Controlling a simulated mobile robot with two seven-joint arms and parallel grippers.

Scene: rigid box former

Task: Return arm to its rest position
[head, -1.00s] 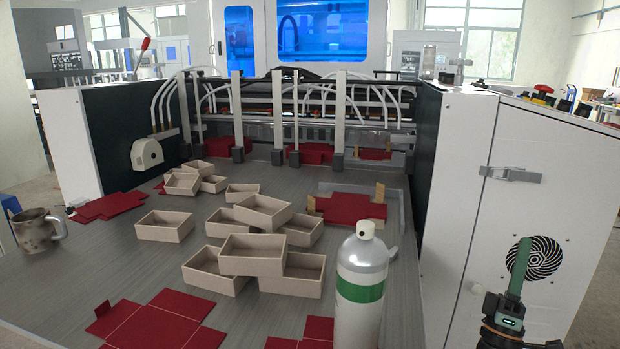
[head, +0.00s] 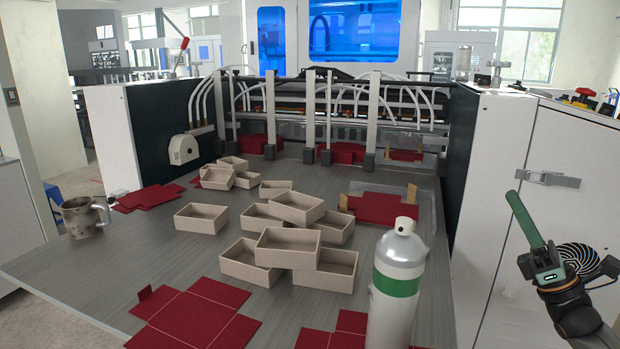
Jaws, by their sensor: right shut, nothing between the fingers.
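My right arm comes in at the lower right corner, in front of the white machine side cabinet. My right gripper (head: 514,199), with green fingers, points up and to the left. It looks shut, with nothing held in it. It is to the right of the work table (head: 90,265) and apart from the spray can and the boxes. My left arm and left gripper are not in view.
A silver spray can (head: 399,263) with a green band stands at the table's front right. Several grey boxes (head: 289,247) are piled mid-table. Red card blanks (head: 190,318) lie in front. A mug (head: 83,218) stands at the left. The white cabinet (head: 490,215) stands near my right gripper.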

